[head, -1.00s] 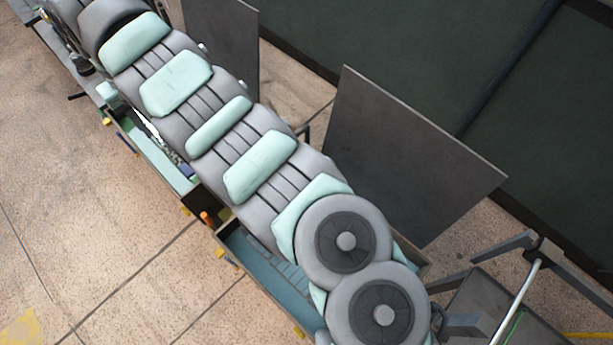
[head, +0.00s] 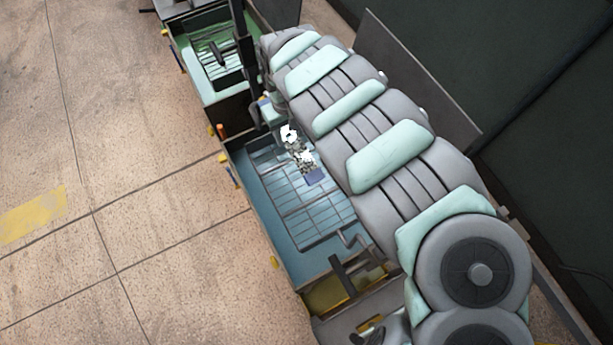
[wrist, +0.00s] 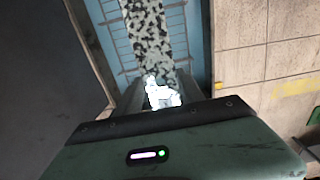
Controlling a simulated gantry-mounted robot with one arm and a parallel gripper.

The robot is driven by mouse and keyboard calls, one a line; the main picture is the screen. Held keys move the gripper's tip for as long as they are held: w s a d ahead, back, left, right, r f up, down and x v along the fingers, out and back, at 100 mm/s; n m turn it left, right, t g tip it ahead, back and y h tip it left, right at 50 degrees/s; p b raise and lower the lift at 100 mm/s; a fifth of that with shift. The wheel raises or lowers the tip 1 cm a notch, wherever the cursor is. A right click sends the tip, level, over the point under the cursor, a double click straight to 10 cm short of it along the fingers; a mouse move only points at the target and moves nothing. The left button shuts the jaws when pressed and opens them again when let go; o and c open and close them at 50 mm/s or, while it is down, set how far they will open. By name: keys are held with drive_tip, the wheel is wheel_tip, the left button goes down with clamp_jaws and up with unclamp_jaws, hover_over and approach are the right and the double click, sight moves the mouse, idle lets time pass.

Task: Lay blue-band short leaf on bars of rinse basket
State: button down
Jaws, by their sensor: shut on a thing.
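My gripper (head: 282,127) is shut on a speckled black-and-white leaf (head: 304,160). A dark blue band (head: 314,176) shows at the leaf's far end in the head view. The leaf is over the barred floor of the blue rinse basket (head: 268,205); I cannot tell whether it touches the bars. In the wrist view the leaf (wrist: 145,38) runs away from the gripper (wrist: 155,98) over the blue basket, and its blue band is not seen there. A bright white patch covers the leaf near the fingers.
A green-lined tank (head: 208,85) lies beyond the basket at upper left. A yellow-floored tank (head: 325,298) adjoins its near end. My padded arm covers the basket's right side. A dark panel (head: 415,75) stands behind. Open tiled floor (head: 110,150) lies to the left.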

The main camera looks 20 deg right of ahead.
drive_tip(key=s+d+f+b, duration=0.1)
drive_tip(key=f, duration=0.6)
drive_tip(key=s+d+f+b, duration=0.1)
drive_tip(key=f+b, duration=0.1)
drive_tip(key=f, duration=0.6)
drive_tip(key=s+d+f+b, duration=0.1)
drive_tip(key=f, duration=0.6)
drive_tip(key=shift+s+d+f, duration=0.1)
drive_tip(key=shift+s+f, duration=0.05)
drive_tip(key=shift+f, duration=0.15)
drive_tip(key=shift+d+f, duration=0.15)
drive_tip(key=shift+f, duration=0.2)
drive_tip(key=shift+f, duration=0.1)
drive_tip(key=shift+f+b, duration=0.35)
drive_tip(key=shift+b, duration=0.1)
drive_tip(key=shift+f, duration=0.1)
drive_tip(key=c, duration=0.7)
unclamp_jaws()
